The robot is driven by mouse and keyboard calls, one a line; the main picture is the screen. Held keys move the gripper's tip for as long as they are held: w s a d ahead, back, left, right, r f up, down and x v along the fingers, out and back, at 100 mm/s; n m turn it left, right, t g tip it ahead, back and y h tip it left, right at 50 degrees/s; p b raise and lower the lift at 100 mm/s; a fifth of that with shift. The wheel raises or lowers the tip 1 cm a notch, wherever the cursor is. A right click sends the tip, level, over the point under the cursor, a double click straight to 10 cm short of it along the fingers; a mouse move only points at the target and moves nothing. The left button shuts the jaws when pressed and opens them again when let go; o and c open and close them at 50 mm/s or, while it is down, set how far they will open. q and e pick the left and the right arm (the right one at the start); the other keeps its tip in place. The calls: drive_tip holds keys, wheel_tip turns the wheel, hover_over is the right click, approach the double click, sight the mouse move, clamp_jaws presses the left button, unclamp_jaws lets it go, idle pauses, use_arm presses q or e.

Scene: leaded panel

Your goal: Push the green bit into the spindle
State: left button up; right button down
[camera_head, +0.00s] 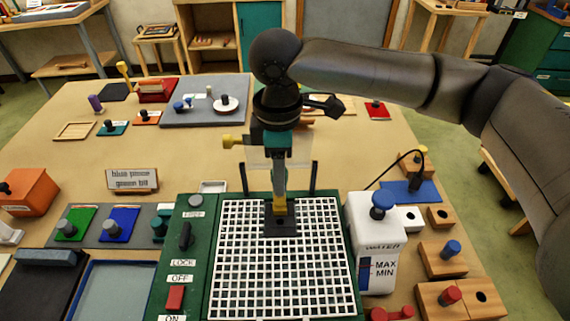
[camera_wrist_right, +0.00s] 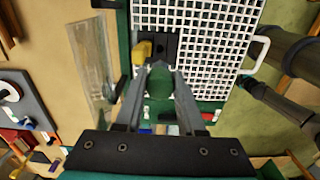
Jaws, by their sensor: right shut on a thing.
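My right gripper (camera_head: 280,192) comes down over the white grid of the grinder and is shut. In the right wrist view, a round green piece, which looks like the green bit (camera_wrist_right: 160,83), sits between its two fingers (camera_wrist_right: 160,92). In the head view the fingers hide the bit. A dark square plate with a hole, likely the spindle's place (camera_wrist_right: 163,46), lies at the grid's edge beyond the bit. It shows below the fingers in the head view (camera_head: 281,226). A yellow block (camera_wrist_right: 142,50) is beside it. Whether the bit touches the spindle is hidden. My left gripper is not in view.
A clear upright panel (camera_wrist_right: 93,70) stands beside the grid (camera_head: 320,255). A white water bottle (camera_head: 375,240) stands right of the grinder, wooden blocks (camera_head: 443,258) beyond it. A switch panel (camera_head: 185,250) is at left. A sign (camera_head: 132,179) reads "blue piece green bit".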

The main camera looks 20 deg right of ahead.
idle(0.5)
drive_tip(key=shift+r+p, duration=0.15)
drive_tip(key=shift+p, duration=0.7)
drive_tip(key=shift+f, duration=1.15)
drive_tip(key=c, duration=1.1)
unclamp_jaws()
drive_tip(key=shift+c, duration=0.2)
clamp_jaws()
